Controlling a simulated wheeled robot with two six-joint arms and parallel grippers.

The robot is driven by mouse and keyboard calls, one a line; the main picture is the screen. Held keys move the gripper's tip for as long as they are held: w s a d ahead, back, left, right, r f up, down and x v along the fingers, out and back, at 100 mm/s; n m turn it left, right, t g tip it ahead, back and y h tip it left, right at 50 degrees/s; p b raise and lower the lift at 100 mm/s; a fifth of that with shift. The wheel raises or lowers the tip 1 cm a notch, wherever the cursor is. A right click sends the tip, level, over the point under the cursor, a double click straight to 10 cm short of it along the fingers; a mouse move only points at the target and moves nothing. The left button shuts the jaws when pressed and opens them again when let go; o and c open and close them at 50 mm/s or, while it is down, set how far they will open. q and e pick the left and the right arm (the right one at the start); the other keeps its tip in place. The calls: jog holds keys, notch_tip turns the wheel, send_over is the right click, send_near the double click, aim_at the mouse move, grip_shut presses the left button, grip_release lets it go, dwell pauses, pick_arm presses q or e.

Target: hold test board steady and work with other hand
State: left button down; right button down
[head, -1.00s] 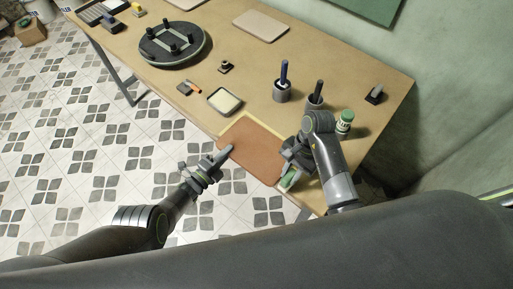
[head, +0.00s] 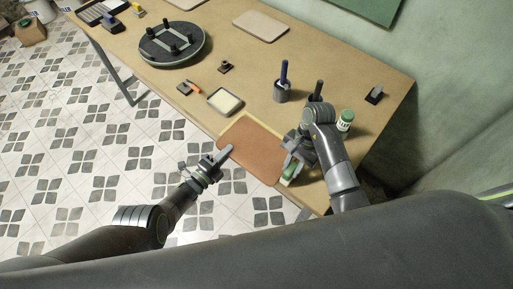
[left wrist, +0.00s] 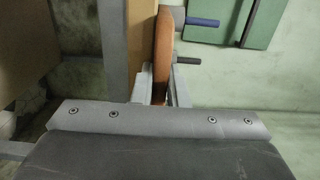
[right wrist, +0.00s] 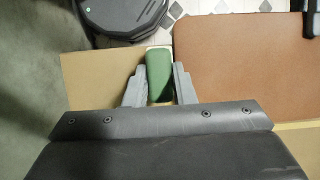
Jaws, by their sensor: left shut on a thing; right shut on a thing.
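The test board (head: 250,152) is a reddish-brown flat board lying at the near edge of the table on a pale yellow-edged sheet. My left gripper (head: 222,156) is shut on the board's left edge; the left wrist view shows the board edge-on (left wrist: 163,45) between the fingers. My right gripper (head: 290,168) is shut on a green block-shaped tool (right wrist: 158,72) with a pale end, at the board's right edge. In the right wrist view the board (right wrist: 240,60) lies just right of the tool. Whether the tool touches the board I cannot tell.
On the table (head: 190,85) stand a dark round fixture (head: 172,45), a tray with a pale pad (head: 225,101), a cup with a blue-handled tool (head: 282,92), a green-capped jar (head: 345,121) and a beige board (head: 261,26). The table centre has free room.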

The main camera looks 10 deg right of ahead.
jog(key=shift+w+d, duration=0.75)
jog(key=shift+w+d, duration=0.7)
jog(key=shift+w, duration=0.05)
jog(key=shift+w+d+n+g+h, duration=0.35)
jog(key=shift+w+d+n, duration=0.55)
jog(key=shift+n, duration=0.4)
jog(key=shift+r, duration=0.1)
jog(key=shift+s+a, duration=0.1)
